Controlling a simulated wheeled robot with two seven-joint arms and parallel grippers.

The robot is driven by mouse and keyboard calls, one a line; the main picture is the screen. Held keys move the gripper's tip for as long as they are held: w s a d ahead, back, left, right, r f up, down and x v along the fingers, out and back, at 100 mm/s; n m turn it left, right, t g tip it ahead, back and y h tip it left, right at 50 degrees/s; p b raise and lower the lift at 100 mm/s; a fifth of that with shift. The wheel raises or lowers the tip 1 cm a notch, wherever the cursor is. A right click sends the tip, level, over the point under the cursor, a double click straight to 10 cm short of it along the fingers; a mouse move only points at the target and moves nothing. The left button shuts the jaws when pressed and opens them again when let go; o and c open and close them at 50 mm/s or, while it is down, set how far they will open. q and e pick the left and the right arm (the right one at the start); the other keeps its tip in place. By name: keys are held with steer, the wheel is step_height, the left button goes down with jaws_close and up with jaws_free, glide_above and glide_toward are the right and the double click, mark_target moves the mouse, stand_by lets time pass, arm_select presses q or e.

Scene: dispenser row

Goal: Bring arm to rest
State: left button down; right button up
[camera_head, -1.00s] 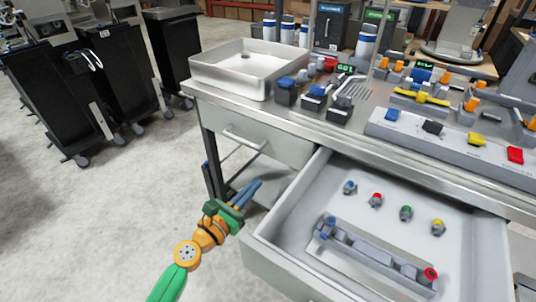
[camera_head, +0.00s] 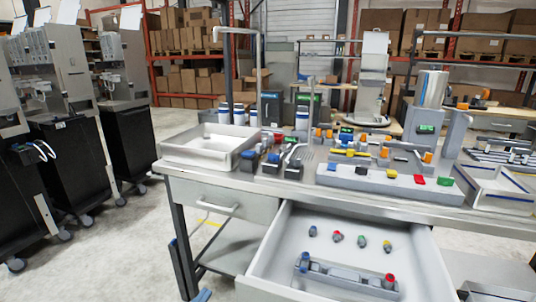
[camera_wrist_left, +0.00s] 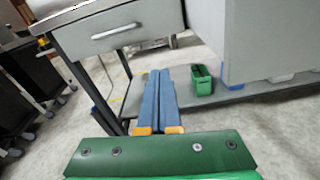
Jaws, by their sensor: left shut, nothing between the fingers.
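My left gripper (camera_head: 203,295) shows only by its blue fingertips at the bottom edge of the head view, in front of the bench and left of the open drawer. In the left wrist view its two long blue fingers (camera_wrist_left: 159,85) lie side by side, shut and empty, beyond the green gripper body (camera_wrist_left: 160,154). They appear clear of the bench. The rest of my left arm is out of the head view. My right gripper is in neither view.
The workbench drawer (camera_head: 262,281) stands open, holding several small coloured-top parts and a grey fixture (camera_head: 345,276). A closed drawer (camera_head: 222,200) is beside it. A green bin (camera_wrist_left: 203,82) sits on the lower shelf. Black carts (camera_head: 72,160) stand left; floor between is clear.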

arm_select(q)
steer(key=s+f+m+g+y+p, duration=0.1)
steer(key=s+f+m+g, duration=0.1)
steer(key=s+f+m, duration=0.3)
steer(key=s+a+f+m+g+y+p, duration=0.1)
steer(key=s+f+m+g+p, duration=0.2)
steer(key=f, duration=0.4)
steer(key=s+f+m+g+y, duration=0.1)
steer(key=s+f+m+g, duration=0.1)
steer(key=f+m, duration=0.35)
steer(key=s+a+f+m+g+y+p, duration=0.1)
steer(key=s+f+m+g, duration=0.3)
steer(key=s+m, duration=0.5)
steer(key=s+a+f+m+g+y+p, duration=0.1)
steer(key=s+f+m+g+p, duration=0.3)
steer(key=s+m, duration=0.6)
steer(key=s+f, duration=0.2)
steer(key=s, duration=0.6)
steer(key=shift+s+a+y, duration=0.15)
steer(key=shift+s+y, duration=0.15)
steer(key=shift+s, duration=0.05)
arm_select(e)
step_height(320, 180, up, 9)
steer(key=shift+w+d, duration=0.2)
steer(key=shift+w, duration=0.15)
arm_select(q)
steer(key=shift+f+m, duration=0.1)
steer(key=shift+m, duration=0.15)
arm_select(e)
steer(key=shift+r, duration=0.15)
